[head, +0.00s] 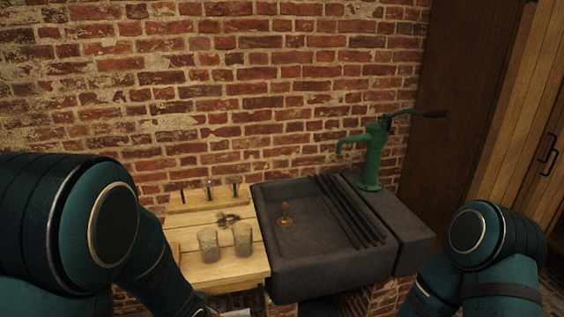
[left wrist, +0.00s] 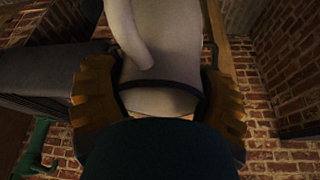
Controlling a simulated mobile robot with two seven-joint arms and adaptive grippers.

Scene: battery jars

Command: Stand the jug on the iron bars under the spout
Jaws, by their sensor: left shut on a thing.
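The jug (left wrist: 165,70) is pale grey, with a curved handle, and fills the middle of the left wrist view. My left gripper (left wrist: 160,98) is shut on it, one brass-coloured finger on each side. The jug's base and mouth cannot be made out. In the head view the left gripper is below the frame, and the jug cannot be made out. The iron bars (head: 351,212) are dark and lie across the right part of the stone sink. The spout (head: 342,146) belongs to the green hand pump (head: 373,160) and points down towards the bars. My right gripper is out of view.
The dark stone sink (head: 300,270) has a brass plug (head: 286,217) in its basin. Left of it, two glass jars (head: 208,245) (head: 243,240) and small metal parts stand on a wooden board (head: 188,236). A brick wall (head: 240,90) is close behind. The bars' top looks clear.

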